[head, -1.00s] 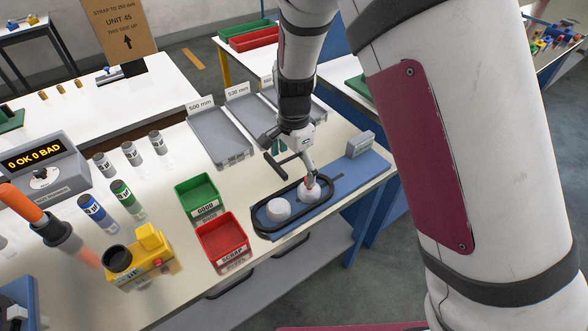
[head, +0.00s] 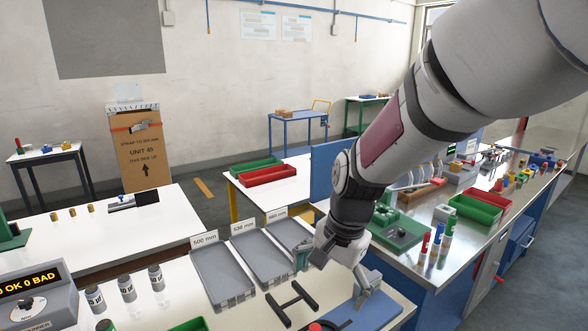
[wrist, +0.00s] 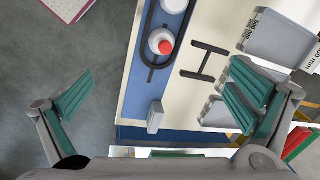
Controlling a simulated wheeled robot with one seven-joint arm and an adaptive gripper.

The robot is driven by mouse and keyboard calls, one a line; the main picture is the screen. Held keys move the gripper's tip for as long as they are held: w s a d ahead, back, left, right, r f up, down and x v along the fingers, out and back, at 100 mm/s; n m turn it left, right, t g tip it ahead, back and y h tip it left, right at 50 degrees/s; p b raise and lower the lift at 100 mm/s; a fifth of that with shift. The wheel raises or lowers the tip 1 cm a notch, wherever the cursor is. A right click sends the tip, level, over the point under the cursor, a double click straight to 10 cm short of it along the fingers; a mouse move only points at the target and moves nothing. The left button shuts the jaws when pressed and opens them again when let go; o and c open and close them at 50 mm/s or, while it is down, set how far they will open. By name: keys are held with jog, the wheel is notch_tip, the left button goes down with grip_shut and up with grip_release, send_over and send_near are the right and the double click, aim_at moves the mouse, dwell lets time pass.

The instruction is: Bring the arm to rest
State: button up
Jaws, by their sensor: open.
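My gripper (head: 335,270) is open and empty above the near bench, over the right part of the blue fixture board (head: 372,308). In the wrist view my gripper (wrist: 158,95) has its two green-padded fingers wide apart with nothing between them. Below it, the blue board (wrist: 139,88) carries a black oval loop, a white round piece with a red top (wrist: 162,42), and another white round piece (wrist: 174,5) at the upper edge. In the head view only the red top shows at the bottom edge.
A black H-shaped bar (head: 291,301) lies beside the board. Grey trays (head: 224,273) marked by length stand left of the gripper. A small grey block (wrist: 155,117) sits on the board. Another bench with green and red bins (head: 474,208) lies to the right. Open floor (wrist: 60,60) shows beyond the board's edge.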

jog(key=s+d+r+n+t, duration=0.2)
jog(key=s+d+r+n, duration=0.2)
jog(key=s, duration=0.5)
jog(key=s+d+r+n+t+h, duration=0.1)
jog(key=s+d+r+n, duration=0.3)
jog(key=s+d+r, duration=0.4)
jog(key=shift+s+d+r+t+h, duration=0.2)
jog(key=shift+s+r+t+h, duration=0.1)
jog(key=shift+s+r+t, duration=0.55)
